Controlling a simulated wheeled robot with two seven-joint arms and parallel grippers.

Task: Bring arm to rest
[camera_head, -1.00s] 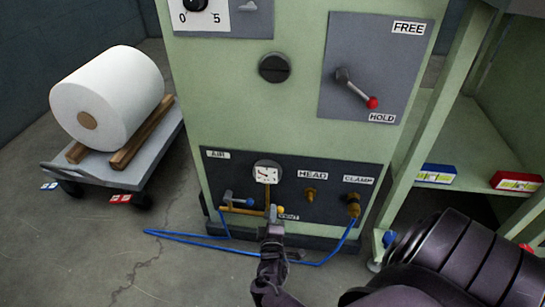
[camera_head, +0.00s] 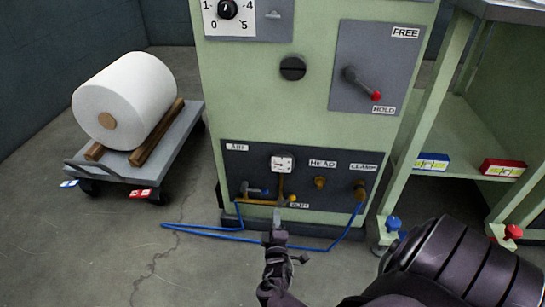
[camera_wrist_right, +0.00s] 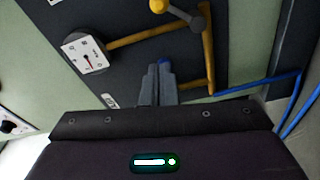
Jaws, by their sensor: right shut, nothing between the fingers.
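My right gripper (camera_head: 279,216) is shut and empty in front of the lower dark panel of the green machine, just below the gauge. In the right wrist view its closed fingertips (camera_wrist_right: 162,72) point at the panel between the gauge (camera_wrist_right: 88,54) and the brass pipe; I cannot tell whether they touch anything. The right forearm (camera_head: 460,268) fills the lower right. My left gripper is out of view.
A blue hose (camera_head: 210,233) lies on the floor before the machine. The FREE/HOLD lever (camera_head: 362,83) points to HOLD. A cart (camera_head: 120,165) with a white roll (camera_head: 125,98) stands left. Blue (camera_head: 432,162) and red (camera_head: 503,168) boxes sit on the right shelf.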

